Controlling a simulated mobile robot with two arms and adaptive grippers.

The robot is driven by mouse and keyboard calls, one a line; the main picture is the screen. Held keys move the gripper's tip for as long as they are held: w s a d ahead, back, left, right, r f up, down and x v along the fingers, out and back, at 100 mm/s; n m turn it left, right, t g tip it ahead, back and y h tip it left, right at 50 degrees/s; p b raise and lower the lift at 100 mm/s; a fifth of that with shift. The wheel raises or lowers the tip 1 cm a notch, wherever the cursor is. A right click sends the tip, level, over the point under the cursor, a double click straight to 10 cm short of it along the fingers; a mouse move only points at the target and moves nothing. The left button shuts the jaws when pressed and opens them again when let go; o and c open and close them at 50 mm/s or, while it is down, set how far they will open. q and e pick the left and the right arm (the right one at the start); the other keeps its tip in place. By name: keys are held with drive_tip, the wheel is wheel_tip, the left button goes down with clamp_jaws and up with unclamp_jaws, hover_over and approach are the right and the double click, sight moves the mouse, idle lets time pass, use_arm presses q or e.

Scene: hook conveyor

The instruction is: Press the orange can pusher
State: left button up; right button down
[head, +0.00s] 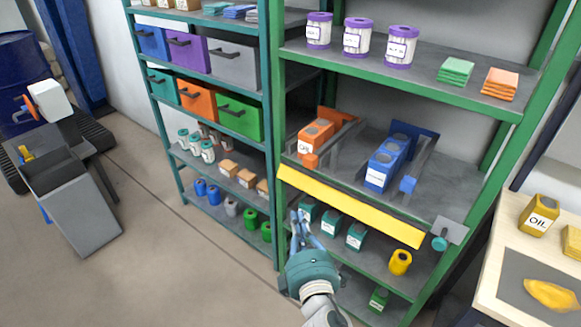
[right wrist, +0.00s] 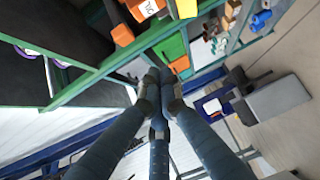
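The orange can pusher (head: 310,161) is a small orange block at the front of its rail, beside the orange can dispenser (head: 315,136) on the middle shelf of the green rack. In the right wrist view an orange block at the top left looks like this pusher (right wrist: 123,35), near the labelled dispenser (right wrist: 148,7). My right gripper (head: 298,217) is below and in front of that shelf, apart from the pusher. Its fingers come together at the tips in the right wrist view (right wrist: 163,82), with nothing visible between them. My left gripper is in neither view.
A yellow strip (head: 350,206) runs along the shelf's front edge, between my gripper and the pusher. A blue can dispenser (head: 388,162) with its blue pusher (head: 408,184) stands to the right. Dark green boxes (head: 330,222) sit below.

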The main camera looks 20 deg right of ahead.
drive_tip(key=w+d+r+p, duration=0.2)
drive_tip(key=w, duration=0.4)
drive_tip(key=w+d+r+p, duration=0.2)
drive_tip(key=w, duration=0.4)
drive_tip(key=shift+w+d+t, duration=0.25)
drive_tip(key=shift+d+t, duration=0.05)
idle(0.3)
drive_tip(key=w+d, duration=0.4)
drive_tip(key=d, duration=0.2)
drive_tip(key=shift+w+b, duration=0.4)
